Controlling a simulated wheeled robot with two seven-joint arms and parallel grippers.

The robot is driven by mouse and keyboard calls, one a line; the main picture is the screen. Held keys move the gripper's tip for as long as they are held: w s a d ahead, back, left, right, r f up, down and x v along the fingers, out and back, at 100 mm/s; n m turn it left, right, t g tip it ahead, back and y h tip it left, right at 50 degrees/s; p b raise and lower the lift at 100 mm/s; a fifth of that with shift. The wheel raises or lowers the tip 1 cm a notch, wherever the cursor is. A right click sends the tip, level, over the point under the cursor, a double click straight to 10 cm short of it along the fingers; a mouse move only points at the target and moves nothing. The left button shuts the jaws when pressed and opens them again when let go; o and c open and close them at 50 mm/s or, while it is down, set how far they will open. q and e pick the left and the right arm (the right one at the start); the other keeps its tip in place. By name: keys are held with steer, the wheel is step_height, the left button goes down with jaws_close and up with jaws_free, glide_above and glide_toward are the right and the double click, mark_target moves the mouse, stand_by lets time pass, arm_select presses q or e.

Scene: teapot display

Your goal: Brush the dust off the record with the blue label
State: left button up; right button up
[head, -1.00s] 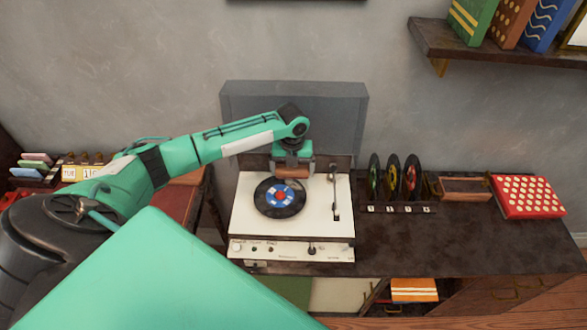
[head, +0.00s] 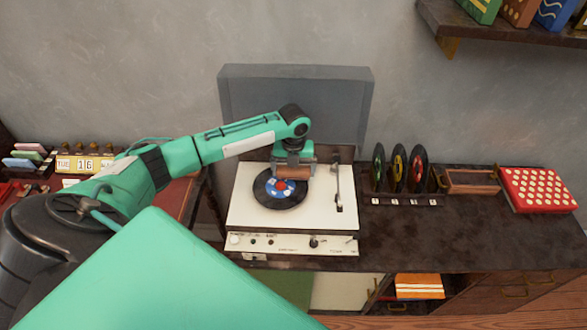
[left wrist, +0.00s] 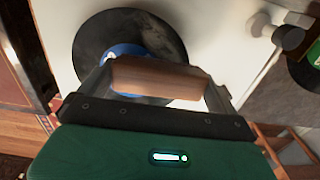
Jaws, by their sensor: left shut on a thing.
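The record with the blue label (head: 262,193) lies flat on the record player (head: 240,214). The black record also shows in the left wrist view (left wrist: 92,45), with dull greyish patches on its surface. My left gripper (head: 292,168) is shut on a brown wooden brush (head: 292,172). The brush (left wrist: 150,77) spans between the fingers in the left wrist view and hides part of the label and record. It is over the far right part of the record; I cannot tell whether it touches. My right gripper is not in view.
The tonearm (head: 338,188) stands right of the record. A rack of upright records (head: 398,172), a wooden tray (head: 470,181) and a red dotted box (head: 538,190) are to the right. The raised grey lid (head: 345,105) is behind. The cabinet top at front right is clear.

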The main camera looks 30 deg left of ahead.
arm_select(q)
steer(key=shift+f, duration=0.3)
steer(key=shift+w, duration=0.1)
